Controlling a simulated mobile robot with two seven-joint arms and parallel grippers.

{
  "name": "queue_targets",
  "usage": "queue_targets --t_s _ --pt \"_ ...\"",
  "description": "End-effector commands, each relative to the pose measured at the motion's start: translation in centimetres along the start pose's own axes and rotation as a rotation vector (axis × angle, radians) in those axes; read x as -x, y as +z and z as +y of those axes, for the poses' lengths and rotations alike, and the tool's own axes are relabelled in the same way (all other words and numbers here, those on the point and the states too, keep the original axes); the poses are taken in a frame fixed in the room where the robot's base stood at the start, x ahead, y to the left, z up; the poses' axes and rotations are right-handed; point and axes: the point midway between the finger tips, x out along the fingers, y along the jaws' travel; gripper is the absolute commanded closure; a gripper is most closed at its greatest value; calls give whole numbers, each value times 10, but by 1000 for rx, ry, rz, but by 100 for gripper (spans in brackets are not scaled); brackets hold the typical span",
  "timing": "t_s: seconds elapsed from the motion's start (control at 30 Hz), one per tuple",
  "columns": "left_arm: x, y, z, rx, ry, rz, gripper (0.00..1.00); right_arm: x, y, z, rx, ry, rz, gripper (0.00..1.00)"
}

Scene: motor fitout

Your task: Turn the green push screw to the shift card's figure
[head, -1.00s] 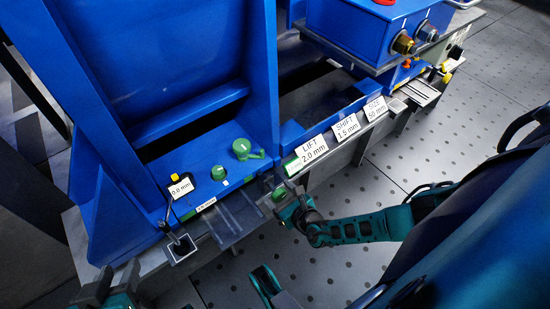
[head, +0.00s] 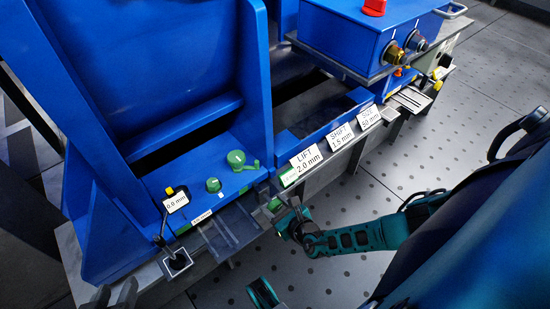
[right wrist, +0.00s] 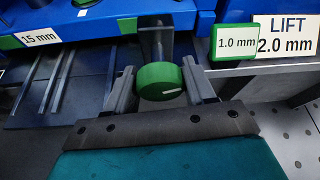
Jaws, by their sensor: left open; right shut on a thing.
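My right gripper (head: 282,217) is shut on the green push screw, a round knob (right wrist: 160,82) with a white line on its face. The line points right, nearly level. The shift card (head: 341,137) reads "SHIFT 1.5 mm" and stands on the front rail. A green-framed tag (right wrist: 237,43) near the screw reads "1.0 mm"; it also shows in the head view (head: 288,177). My left gripper (head: 116,295) is open at the bottom left edge, partly cut off and apart from everything.
The lift card (head: 306,160) reads "LIFT 2.0 mm"; a third card (head: 369,117) stands beyond the shift card. Two green knobs (head: 213,185) (head: 236,160) sit on the blue base. A "0.0 mm" tag (head: 176,203) and a black lever (head: 162,240) stand at the left.

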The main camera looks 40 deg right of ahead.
Motion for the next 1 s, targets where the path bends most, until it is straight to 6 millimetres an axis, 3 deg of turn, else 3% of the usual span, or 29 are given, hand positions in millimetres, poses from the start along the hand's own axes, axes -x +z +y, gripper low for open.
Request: queue_targets --t_s 0.37,1.0 --pt "-2 -5 -1 -3 -2 11 56 -1 2 -1 -117 51 -3 77" --pt "-2 -5 -2 -2 -3 11 56 -2 2 -2 -651 277 -7 77"
